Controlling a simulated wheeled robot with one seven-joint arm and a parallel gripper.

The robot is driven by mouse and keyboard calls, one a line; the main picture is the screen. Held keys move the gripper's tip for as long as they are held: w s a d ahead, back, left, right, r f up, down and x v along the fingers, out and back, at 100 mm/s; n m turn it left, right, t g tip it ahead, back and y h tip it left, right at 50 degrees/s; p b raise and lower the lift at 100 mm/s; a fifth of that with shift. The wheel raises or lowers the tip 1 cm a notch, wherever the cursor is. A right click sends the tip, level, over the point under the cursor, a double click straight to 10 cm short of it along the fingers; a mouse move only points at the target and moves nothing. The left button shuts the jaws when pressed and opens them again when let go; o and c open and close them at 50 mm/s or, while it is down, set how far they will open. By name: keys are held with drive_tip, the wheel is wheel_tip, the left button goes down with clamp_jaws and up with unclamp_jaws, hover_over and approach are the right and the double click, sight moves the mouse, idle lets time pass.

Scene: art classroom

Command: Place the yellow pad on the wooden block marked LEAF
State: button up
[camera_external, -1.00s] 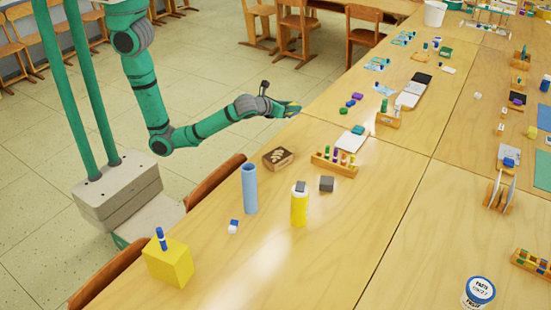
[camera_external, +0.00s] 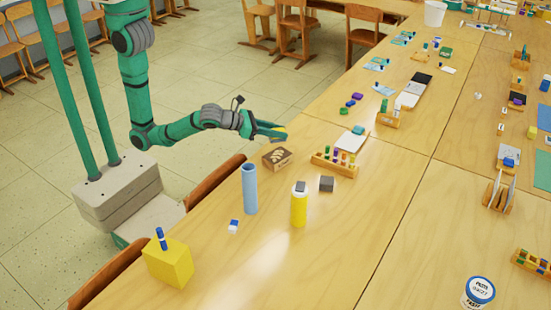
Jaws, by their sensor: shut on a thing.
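My gripper (camera_external: 279,134) is above the near table edge, shut on a small yellow thing that looks like the yellow pad (camera_external: 282,129). Only a little of the pad shows between the fingers. The wooden block (camera_external: 278,158) with a pale leaf picture on its dark top sits on the table just below my gripper in the picture. The gripper and pad are apart from the block, with a gap between them. The top of the block looks bare.
A yellow box (camera_external: 169,263) stands at the front left.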

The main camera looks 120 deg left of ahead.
sight(277, 155)
drive_tip(key=shift+f, duration=3.5)
drive_tip(key=shift+f, duration=0.15)
drive_tip(key=o, duration=1.1)
drive_tip(key=shift+c, duration=0.2)
drive_tip(key=v, duration=1.2)
